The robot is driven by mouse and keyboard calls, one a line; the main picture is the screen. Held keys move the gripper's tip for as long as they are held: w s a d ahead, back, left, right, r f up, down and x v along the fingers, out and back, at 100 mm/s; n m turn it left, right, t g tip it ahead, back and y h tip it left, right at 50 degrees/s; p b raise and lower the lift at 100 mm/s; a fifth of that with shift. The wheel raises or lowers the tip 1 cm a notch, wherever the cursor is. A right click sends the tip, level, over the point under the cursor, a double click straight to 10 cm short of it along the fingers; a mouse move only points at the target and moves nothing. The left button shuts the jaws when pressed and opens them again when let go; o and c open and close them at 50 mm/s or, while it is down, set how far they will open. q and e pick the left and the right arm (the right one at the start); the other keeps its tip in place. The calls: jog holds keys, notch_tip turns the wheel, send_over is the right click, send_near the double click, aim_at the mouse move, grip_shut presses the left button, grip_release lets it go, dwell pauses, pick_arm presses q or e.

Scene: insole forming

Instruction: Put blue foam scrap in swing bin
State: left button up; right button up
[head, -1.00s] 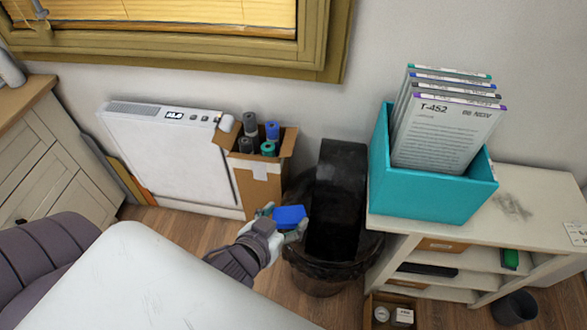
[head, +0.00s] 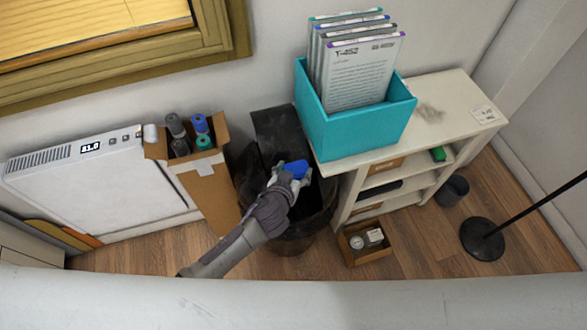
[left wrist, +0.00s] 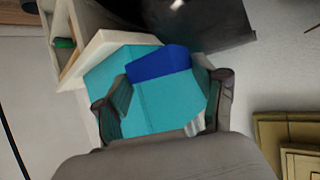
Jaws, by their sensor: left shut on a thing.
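The blue foam scrap (head: 297,169) is a small bright blue block. My left gripper (head: 290,176) is shut on it and holds it over the black swing bin (head: 302,226). In the left wrist view the scrap (left wrist: 158,62) sits between the fingertips of my left gripper (left wrist: 160,95). The bin is lined with a dark bag, and its black lid panel (head: 281,134) stands tilted up at the back. My forearm and hand hide part of the opening. My right gripper is not in view.
A teal file box (head: 355,133) stands on a white shelf unit (head: 440,108) right of the bin. A cardboard box of rolls (head: 207,188) is left of the bin, beside a white heater (head: 95,185). A small open box (head: 366,251) lies on the floor.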

pick_arm(q)
notch_tip(320, 180, down, 18)
jog(key=b, duration=1.6)
jog(key=shift+f+b, duration=0.25)
jog(key=shift+b, duration=0.1)
jog(key=o, duration=0.8)
jog(key=shift+s+a, duration=0.1)
jog(key=shift+v, duration=5.95)
